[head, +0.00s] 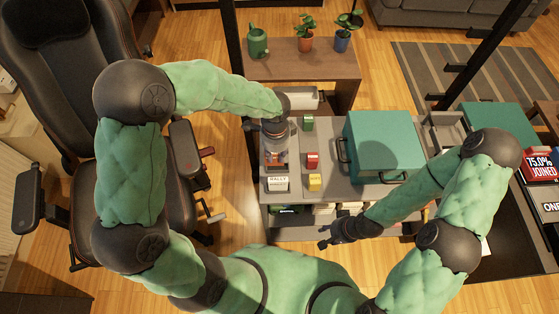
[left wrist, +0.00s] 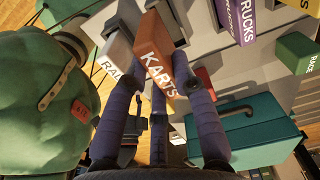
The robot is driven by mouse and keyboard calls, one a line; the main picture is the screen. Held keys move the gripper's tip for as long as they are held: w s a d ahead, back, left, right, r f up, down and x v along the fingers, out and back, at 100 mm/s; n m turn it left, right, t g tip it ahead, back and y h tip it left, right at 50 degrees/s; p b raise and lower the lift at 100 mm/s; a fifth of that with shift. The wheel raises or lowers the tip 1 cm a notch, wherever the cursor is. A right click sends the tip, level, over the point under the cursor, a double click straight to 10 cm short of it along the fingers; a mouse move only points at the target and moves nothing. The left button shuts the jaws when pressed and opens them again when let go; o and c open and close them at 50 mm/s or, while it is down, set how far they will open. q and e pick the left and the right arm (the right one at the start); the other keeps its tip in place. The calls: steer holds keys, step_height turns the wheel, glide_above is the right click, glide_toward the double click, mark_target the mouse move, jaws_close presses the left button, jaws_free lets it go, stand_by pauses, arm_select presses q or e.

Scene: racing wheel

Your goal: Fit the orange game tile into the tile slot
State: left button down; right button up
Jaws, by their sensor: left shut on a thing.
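My left gripper (head: 277,148) points down over the left part of the grey bench. It is shut on the orange game tile, which reads KARTS in the left wrist view (left wrist: 153,58). Only a small orange patch of the tile (head: 275,159) shows in the head view. In the left wrist view a grey slot opening (left wrist: 172,22) is close by the tile's far end; I cannot tell whether the tile has entered it. My right gripper (head: 328,238) is empty at the bench's front edge, its fingers apart.
A white RALLY tile (head: 278,183), a yellow tile (head: 315,182), a red tile (head: 312,160) and a green tile (head: 307,122) are close by on the bench. A purple TRUCKS tile (left wrist: 236,20) shows in the wrist view. A teal case (head: 383,145) stands to the right.

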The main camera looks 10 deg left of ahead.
arm_select(q)
steer(key=shift+w+d+f, duration=0.35)
steer(key=shift+w+f, duration=0.05)
steer(key=shift+f, duration=0.25)
steer(key=shift+w+d+f+b, duration=0.1)
steer(key=shift+w+f+b, duration=0.1)
steer(key=shift+f+b, duration=1.2)
steer(key=shift+f, duration=0.3)
steer(key=shift+f, duration=0.15)
steer(key=c, duration=1)
jaws_free()
step_height(320, 180, up, 12)
steer(key=p, duration=0.5)
steer(key=shift+s+r, duration=0.1)
steer(key=shift+r, duration=0.1)
